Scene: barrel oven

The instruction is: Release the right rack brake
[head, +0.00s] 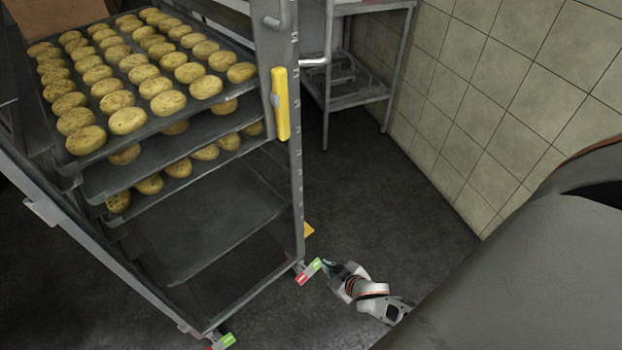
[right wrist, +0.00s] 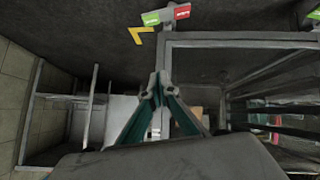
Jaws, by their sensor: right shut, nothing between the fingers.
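The right rack brake (head: 308,272) is a small red and green pedal at the foot of the rack's right front post, near the floor. It also shows at the top of the right wrist view (right wrist: 166,15). My right gripper (head: 328,267) is low, just right of the green end of the pedal; I cannot tell whether it touches. In the right wrist view its fingertips (right wrist: 160,82) are together with nothing between them. The rack (head: 296,170) is a tall metal frame. My left gripper is not in view.
Trays of round yellow-brown baked pieces (head: 128,85) fill the rack's upper levels. Another red and green brake (head: 222,341) is at the lower left corner. A metal table (head: 362,95) stands by the tiled wall (head: 490,110). Dark floor (head: 400,215) is clear on the right.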

